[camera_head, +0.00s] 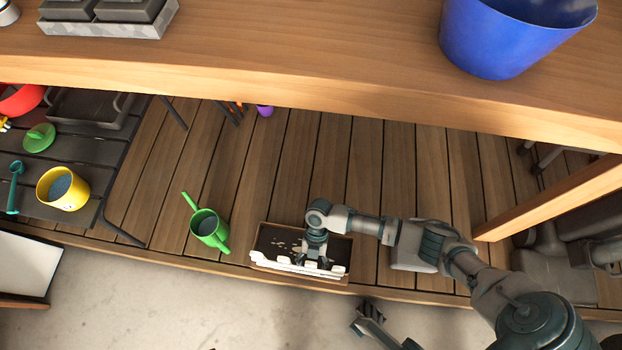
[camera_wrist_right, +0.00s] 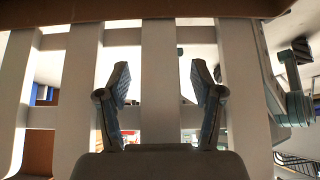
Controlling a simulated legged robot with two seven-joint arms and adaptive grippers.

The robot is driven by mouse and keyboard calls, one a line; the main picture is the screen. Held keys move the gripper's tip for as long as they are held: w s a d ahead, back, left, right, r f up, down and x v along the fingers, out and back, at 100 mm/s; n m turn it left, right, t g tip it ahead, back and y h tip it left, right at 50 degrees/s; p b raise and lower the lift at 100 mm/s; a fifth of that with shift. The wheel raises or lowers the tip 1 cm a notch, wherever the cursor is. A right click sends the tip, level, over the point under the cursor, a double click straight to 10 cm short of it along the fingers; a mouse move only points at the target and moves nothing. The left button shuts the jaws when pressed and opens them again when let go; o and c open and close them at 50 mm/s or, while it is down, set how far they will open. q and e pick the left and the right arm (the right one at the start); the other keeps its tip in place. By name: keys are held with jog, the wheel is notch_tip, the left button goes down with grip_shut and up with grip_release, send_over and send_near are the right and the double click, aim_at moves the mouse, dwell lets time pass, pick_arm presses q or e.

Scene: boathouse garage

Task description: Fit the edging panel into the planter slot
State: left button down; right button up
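The planter (camera_head: 341,243) is a brown box with dark soil, on the wooden deck near its front edge. The white picket edging panel (camera_head: 278,264) stands along the planter's front side; whether its bottom sits in the slot is hidden. My right gripper (camera_head: 313,261) is over the planter at the panel's middle. In the right wrist view, its two fingers (camera_wrist_right: 161,85) are spread on either side of one picket of the panel (camera_wrist_right: 85,100), with gaps visible between the fingers and that picket.
A green watering can (camera_head: 209,229) stands left of the planter. A low slatted table (camera_head: 75,150) at the left holds a yellow bucket (camera_head: 64,189). A wooden tabletop (camera_head: 300,50) with a blue bucket (camera_head: 510,38) spans the upper part. Concrete floor (camera_head: 150,300) lies in front.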

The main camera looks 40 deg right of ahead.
jog(key=v, duration=1.2)
jog(key=shift+d+f, duration=0.1)
dwell(0.5)
